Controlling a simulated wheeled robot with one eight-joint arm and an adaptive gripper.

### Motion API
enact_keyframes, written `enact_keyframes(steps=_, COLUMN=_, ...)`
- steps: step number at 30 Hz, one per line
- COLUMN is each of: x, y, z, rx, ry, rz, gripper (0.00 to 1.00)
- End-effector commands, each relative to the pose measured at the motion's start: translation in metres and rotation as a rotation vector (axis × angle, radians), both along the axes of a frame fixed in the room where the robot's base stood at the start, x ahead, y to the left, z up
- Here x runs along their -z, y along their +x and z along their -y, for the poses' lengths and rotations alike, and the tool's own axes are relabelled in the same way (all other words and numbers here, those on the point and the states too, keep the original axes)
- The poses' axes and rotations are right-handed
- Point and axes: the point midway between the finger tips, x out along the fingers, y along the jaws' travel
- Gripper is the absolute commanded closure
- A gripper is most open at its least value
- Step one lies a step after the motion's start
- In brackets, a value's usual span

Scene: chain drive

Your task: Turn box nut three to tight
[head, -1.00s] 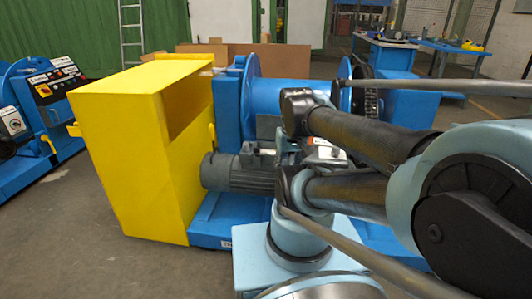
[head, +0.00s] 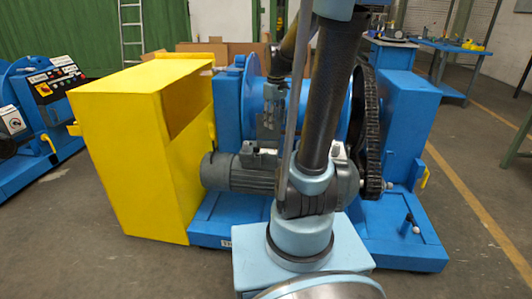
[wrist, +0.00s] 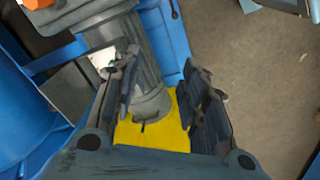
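No box nut can be picked out in either view; the nuts are too small or hidden. A blue winch machine (head: 393,108) fills the middle of the head view, with a grey motor (head: 240,173) low in front. The motor also shows in the wrist view (wrist: 140,65), between and beyond my fingers. My gripper (head: 269,125) hangs in front of the blue drum, above the motor. In the wrist view my gripper (wrist: 162,92) has its two fingers spread well apart, with nothing held between them.
A large yellow box (head: 135,150) stands at the machine's left. A black chain (head: 370,140) runs at its right, beside a blue base with a small lever (head: 410,222). Another blue machine (head: 45,120) is at far left.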

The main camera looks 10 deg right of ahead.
Motion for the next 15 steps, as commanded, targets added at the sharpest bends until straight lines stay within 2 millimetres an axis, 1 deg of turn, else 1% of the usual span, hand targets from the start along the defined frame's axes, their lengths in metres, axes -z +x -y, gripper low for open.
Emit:
enact_keyframes(steps=1, x=0.001, y=0.016, z=0.000, rx=-0.031, ry=-0.003, rz=-0.005, gripper=0.60)
enact_keyframes(steps=8, x=0.015, y=0.078, z=0.001, rx=-0.185, ry=-0.014, rz=-0.030, gripper=0.60)
enact_keyframes(steps=15, x=0.041, y=0.142, z=0.001, rx=-0.347, ry=-0.021, rz=-0.056, gripper=0.60)
